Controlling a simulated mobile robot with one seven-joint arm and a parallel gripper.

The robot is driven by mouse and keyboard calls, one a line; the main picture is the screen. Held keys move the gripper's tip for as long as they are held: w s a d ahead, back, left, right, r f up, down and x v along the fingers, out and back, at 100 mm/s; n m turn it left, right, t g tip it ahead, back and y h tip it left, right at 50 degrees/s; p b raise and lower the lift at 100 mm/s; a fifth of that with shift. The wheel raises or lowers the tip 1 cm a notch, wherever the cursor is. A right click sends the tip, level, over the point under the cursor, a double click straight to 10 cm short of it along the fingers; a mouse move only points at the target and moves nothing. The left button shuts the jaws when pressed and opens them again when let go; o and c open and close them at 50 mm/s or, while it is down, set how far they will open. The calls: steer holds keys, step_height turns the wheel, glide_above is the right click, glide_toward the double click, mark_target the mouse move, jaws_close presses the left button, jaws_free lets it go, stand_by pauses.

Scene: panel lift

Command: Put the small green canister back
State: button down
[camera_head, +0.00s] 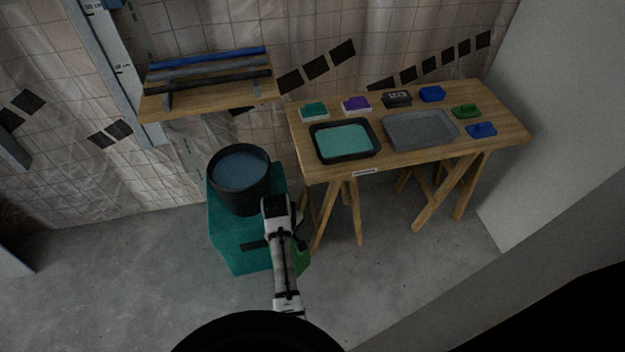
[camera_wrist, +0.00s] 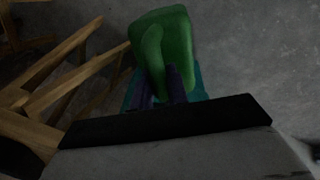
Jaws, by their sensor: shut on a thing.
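A small green canister (camera_wrist: 177,35) fills the upper middle of the wrist view. My gripper (camera_wrist: 160,86) is shut on it, with one dark finger on each side of a strip that looks like its handle. The canister hangs over the grey floor, with a teal surface behind it. In the head view, a green part of the canister (camera_head: 303,262) shows just right of my arm, beside the teal box. My arm hides the rest of it and the fingertips there.
A teal box (camera_head: 228,235) carries a black bucket (camera_head: 240,205) of bluish liquid. A wooden trestle table (camera_head: 400,154) at right holds trays, sponges and small blocks. A wall shelf (camera_head: 205,105) holds bars. Floor (camera_head: 140,280) at left is clear.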

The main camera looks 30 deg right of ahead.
steer(key=s+a+f+m, duration=0.2)
steer(key=a+f+m, duration=0.3)
steer(key=a+f, duration=1)
steer(key=shift+a+f+g, duration=0.3)
steer(key=shift+a+f, duration=0.1)
steer(key=shift+a, duration=0.3)
steer(key=shift+f, duration=0.1)
